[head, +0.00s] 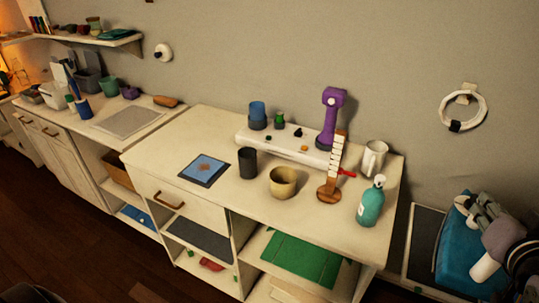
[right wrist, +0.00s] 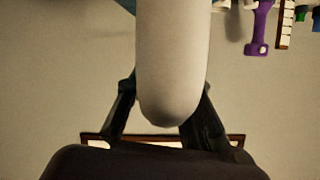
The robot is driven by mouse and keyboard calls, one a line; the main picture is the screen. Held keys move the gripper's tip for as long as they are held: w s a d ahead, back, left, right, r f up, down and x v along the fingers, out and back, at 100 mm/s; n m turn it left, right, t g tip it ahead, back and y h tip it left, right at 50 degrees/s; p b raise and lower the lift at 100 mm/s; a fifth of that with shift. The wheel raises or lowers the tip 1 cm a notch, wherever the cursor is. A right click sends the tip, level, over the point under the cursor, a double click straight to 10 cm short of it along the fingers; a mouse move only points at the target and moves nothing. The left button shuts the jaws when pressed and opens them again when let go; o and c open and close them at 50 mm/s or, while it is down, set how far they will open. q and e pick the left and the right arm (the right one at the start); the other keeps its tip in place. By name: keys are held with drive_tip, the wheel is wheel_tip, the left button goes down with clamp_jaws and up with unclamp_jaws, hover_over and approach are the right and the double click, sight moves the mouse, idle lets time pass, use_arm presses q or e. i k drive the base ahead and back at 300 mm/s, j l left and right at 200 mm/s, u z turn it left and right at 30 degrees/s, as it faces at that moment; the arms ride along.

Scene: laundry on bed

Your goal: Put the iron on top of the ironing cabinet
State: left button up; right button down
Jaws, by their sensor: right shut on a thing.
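My right gripper (head: 487,232) is at the lower right of the head view, beside the wooden unit. In the right wrist view its two dark fingers (right wrist: 160,108) are shut on a long pale thing (right wrist: 170,60) with a rounded end. A white rounded piece (head: 485,268) shows below the gripper in the head view. I cannot tell from its shape whether it is the iron. A blue thing (head: 458,246) lies behind and left of the gripper, partly hidden by it. No cabinet is clearly marked as the ironing cabinet. My left gripper is not in view.
The pale wooden unit (head: 225,135) carries a teal bottle (head: 371,203), a mug (head: 374,158), a tan bowl (head: 283,182), a dark cup (head: 248,162) and a purple upright thing (head: 330,118). A white ring (head: 482,108) hangs on the wall.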

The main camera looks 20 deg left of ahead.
sight(167, 150)
drive_tip(key=i+j+u, duration=0.1)
drive_tip(key=u, duration=0.9)
drive_tip(key=i+j, duration=0.7)
drive_tip(key=i, duration=0.6)
drive_tip(key=j+u, duration=0.05)
